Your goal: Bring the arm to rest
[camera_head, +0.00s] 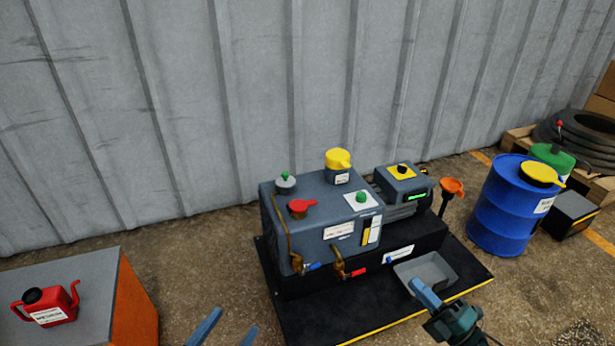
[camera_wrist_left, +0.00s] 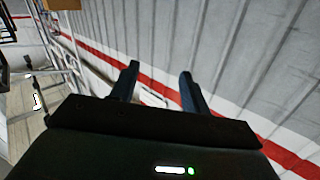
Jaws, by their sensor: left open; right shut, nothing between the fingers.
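My left gripper (camera_head: 226,330) shows at the bottom edge of the head view, only its two blue fingertips in the picture. The fingers are apart. In the left wrist view the left gripper (camera_wrist_left: 158,88) is open with nothing between its fingers, facing a grey wall with a red stripe. My right gripper (camera_head: 424,292) is at the lower right of the head view, over the front of the black base near the grey tray. Its fingers are together and hold nothing. The rest of both arms is mostly out of view.
A grey pump unit (camera_head: 325,215) with coloured caps and valves stands on a black base (camera_head: 340,318). A grey drip tray (camera_head: 440,268) lies at its front right. A red can (camera_head: 50,308) stands on a cabinet (camera_head: 95,280) at left. A blue drum (camera_head: 502,215) is at right.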

